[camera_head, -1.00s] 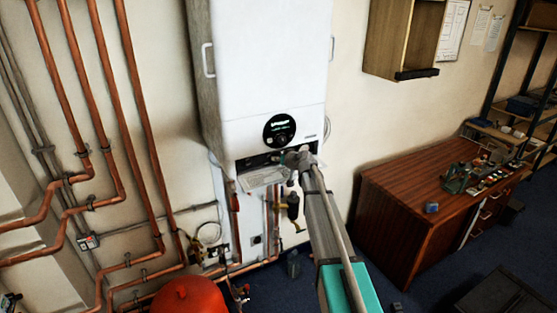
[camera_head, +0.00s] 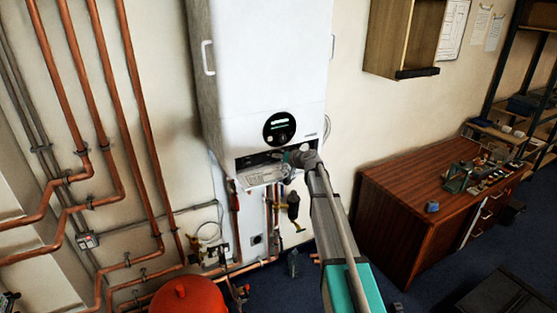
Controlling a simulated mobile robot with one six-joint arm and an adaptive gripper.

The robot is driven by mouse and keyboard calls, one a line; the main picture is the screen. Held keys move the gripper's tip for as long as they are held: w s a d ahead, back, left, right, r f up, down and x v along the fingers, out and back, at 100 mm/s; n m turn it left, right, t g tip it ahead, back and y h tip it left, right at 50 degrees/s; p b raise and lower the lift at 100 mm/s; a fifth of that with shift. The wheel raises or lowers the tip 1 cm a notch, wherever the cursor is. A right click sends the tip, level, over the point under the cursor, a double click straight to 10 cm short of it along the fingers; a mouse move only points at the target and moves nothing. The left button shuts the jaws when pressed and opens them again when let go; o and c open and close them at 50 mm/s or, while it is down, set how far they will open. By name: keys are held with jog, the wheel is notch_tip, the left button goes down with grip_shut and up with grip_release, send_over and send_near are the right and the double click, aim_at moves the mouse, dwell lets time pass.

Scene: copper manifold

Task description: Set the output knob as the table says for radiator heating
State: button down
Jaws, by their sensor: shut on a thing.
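The white boiler (camera_head: 262,75) hangs on the wall in the head view, with a round dark display (camera_head: 279,129) showing green text too small to read. Below the display is a dark recess with a flap (camera_head: 264,174) hanging open; faint markings on it cannot be read. My gripper (camera_head: 287,158) is at the recess, at the end of my arm. The output knob cannot be made out; my gripper and wrist cover that spot. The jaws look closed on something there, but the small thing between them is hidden.
Copper pipes (camera_head: 115,90) run down the wall at left. A red vessel (camera_head: 182,296) stands at the bottom. A wooden desk (camera_head: 400,195) with small items stands at right, below an open wall cabinet (camera_head: 400,35). Valves and pipes hang under the boiler.

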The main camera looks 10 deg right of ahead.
jog(key=shift+m+y+b, duration=0.4)
jog(key=shift+m+b, duration=0.05)
jog(key=shift+m, duration=0.45)
jog(key=shift+c, duration=1.8)
grip_release()
jog(key=shift+d, duration=0.1)
